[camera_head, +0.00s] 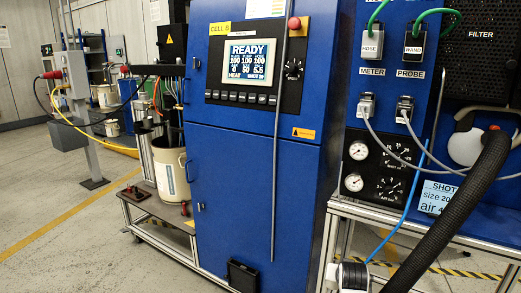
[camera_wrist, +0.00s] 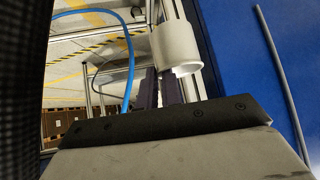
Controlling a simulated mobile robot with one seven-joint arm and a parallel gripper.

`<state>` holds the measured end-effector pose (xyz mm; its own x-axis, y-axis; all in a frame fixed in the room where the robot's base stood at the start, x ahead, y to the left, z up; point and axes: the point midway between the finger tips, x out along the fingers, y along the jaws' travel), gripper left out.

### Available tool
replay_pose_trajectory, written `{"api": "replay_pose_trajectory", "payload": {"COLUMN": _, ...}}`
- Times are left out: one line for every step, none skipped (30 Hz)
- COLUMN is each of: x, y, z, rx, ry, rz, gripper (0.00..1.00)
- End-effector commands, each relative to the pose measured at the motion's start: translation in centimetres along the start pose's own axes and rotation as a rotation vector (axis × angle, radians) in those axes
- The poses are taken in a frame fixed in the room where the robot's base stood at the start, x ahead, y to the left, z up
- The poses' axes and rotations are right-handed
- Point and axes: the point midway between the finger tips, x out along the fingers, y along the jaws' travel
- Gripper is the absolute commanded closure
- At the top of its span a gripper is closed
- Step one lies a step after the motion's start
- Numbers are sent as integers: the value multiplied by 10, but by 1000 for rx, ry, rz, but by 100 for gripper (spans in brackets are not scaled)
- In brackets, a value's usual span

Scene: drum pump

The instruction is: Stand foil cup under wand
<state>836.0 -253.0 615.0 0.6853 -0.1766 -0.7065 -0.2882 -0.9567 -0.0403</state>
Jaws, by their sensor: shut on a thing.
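A pale, plain cylinder (camera_wrist: 178,42), seemingly the foil cup, sits at the fingertips of my gripper (camera_wrist: 162,76) in the wrist view. One open end of it faces down and toward the camera. The dark fingers are close together and reach its lower edge; the grip itself is partly hidden. A white and black part low in the head view is probably my arm. A socket labelled WAND (camera_head: 412,47) is at the upper right of the head view. I cannot surely pick out the wand itself.
A blue cabinet (camera_head: 245,185) with a READY screen (camera_head: 250,60) stands centrally. A thin grey rod (camera_head: 277,150) runs down its front. A thick black hose (camera_head: 455,215) and a blue tube (camera_head: 411,200) cross the right side. Open floor (camera_head: 60,200) lies at left.

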Motion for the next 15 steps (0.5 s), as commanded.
{"api": "replay_pose_trajectory", "payload": {"x": 4, "y": -14, "z": 16, "rx": -3, "ry": -8, "rz": -13, "gripper": 100}}
{"api": "replay_pose_trajectory", "payload": {"x": 7, "y": -21, "z": 24, "rx": -8, "ry": -7, "rz": -17, "gripper": 100}}
{"api": "replay_pose_trajectory", "payload": {"x": 11, "y": -30, "z": 37, "rx": -14, "ry": -8, "rz": -23, "gripper": 100}}
{"api": "replay_pose_trajectory", "payload": {"x": 13, "y": -37, "z": 46, "rx": -19, "ry": -8, "rz": -27, "gripper": 100}}
{"api": "replay_pose_trajectory", "payload": {"x": 15, "y": -43, "z": 55, "rx": -22, "ry": -9, "rz": -32, "gripper": 100}}
{"api": "replay_pose_trajectory", "payload": {"x": 18, "y": -52, "z": 68, "rx": -29, "ry": -10, "rz": -37, "gripper": 100}}
{"api": "replay_pose_trajectory", "payload": {"x": 19, "y": -59, "z": 77, "rx": -34, "ry": -9, "rz": -43, "gripper": 100}}
{"api": "replay_pose_trajectory", "payload": {"x": 20, "y": -65, "z": 87, "rx": -38, "ry": -10, "rz": -46, "gripper": 100}}
{"api": "replay_pose_trajectory", "payload": {"x": 21, "y": -75, "z": 100, "rx": -45, "ry": -11, "rz": -53, "gripper": 100}}
{"api": "replay_pose_trajectory", "payload": {"x": 22, "y": -81, "z": 110, "rx": -50, "ry": -11, "rz": -58, "gripper": 100}}
{"api": "replay_pose_trajectory", "payload": {"x": 22, "y": -87, "z": 120, "rx": -55, "ry": -11, "rz": -62, "gripper": 100}}
{"api": "replay_pose_trajectory", "payload": {"x": 21, "y": -96, "z": 133, "rx": -61, "ry": -11, "rz": -70, "gripper": 100}}
{"api": "replay_pose_trajectory", "payload": {"x": 21, "y": -102, "z": 143, "rx": -67, "ry": -12, "rz": -75, "gripper": 100}}
{"api": "replay_pose_trajectory", "payload": {"x": 20, "y": -108, "z": 154, "rx": -73, "ry": -12, "rz": -79, "gripper": 100}}
{"api": "replay_pose_trajectory", "payload": {"x": 18, "y": -116, "z": 167, "rx": -79, "ry": -13, "rz": -88, "gripper": 100}}
